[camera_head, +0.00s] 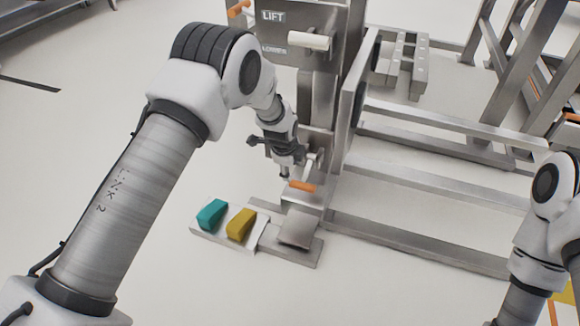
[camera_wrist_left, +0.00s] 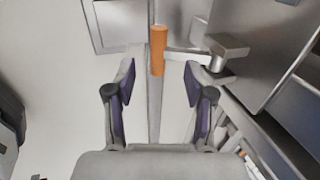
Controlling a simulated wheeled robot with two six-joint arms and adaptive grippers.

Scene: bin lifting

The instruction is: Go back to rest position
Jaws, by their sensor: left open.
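My left gripper (camera_head: 290,172) reaches down beside the steel lift column in the head view. In the left wrist view its two fingers (camera_wrist_left: 160,88) are spread apart. An orange handle (camera_head: 302,186) lies just by the fingertips; in the left wrist view it (camera_wrist_left: 158,50) stands between and beyond the fingers, with a gap on each side. My right arm (camera_head: 548,225) shows at the right edge of the head view, but its gripper is out of the picture.
A steel column with a LIFT panel (camera_head: 273,17) and a white-gripped lever (camera_head: 308,41) stands behind the left gripper. Teal (camera_head: 212,214) and yellow (camera_head: 241,224) pedals sit on a floor plate (camera_head: 300,256). Steel frame rails (camera_head: 420,240) run right. Floor at left is clear.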

